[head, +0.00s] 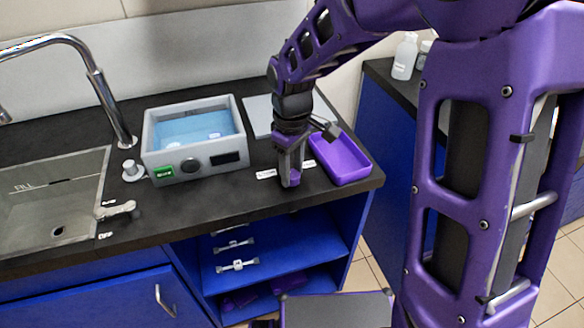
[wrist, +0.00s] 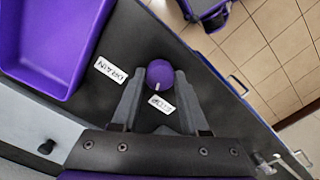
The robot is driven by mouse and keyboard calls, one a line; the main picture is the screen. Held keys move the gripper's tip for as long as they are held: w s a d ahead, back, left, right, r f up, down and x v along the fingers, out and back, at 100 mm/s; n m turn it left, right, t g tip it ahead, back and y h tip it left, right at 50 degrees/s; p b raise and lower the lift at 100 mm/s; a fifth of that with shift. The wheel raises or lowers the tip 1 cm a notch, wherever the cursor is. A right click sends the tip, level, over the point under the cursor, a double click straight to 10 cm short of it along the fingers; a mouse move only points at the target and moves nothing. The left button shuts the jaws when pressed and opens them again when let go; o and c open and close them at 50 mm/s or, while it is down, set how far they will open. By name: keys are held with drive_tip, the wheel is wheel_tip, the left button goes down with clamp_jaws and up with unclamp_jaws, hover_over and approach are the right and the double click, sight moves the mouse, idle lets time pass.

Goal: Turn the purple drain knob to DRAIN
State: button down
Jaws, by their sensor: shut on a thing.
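The purple drain knob (wrist: 159,72) sits on the dark counter between my gripper's fingertips (wrist: 160,80). My gripper is shut on it, one finger on each side. A small white mark on the knob's rim faces the nearby label (wrist: 161,104), whose text I cannot read surely. The DRAIN label (wrist: 110,69) lies to the left of the knob in the wrist view, beside the purple tray. In the head view my gripper (head: 290,182) points down at the counter near its front edge. The knob (head: 295,177) is mostly hidden there by the fingers.
A purple tray (head: 341,179) stands just right of my gripper in the head view. A grey water bath (head: 148,163) with a green display stands to the left. A sink and faucet (head: 98,88) are further left. Open blue shelves (head: 340,240) lie below the counter edge.

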sight(292, 174)
drive_tip(key=m, duration=0.7)
drive_tip(key=m+p, duration=0.1)
drive_tip(key=m, duration=0.5)
drive_tip(key=shift+m, duration=0.3)
idle(0.4)
drive_tip(key=shift+c, duration=2.1)
unclamp_jaws()
wheel_tip(292, 174, up, 18)
drive_tip(key=p, duration=0.3)
drive_tip(key=shift+f, duration=0.25)
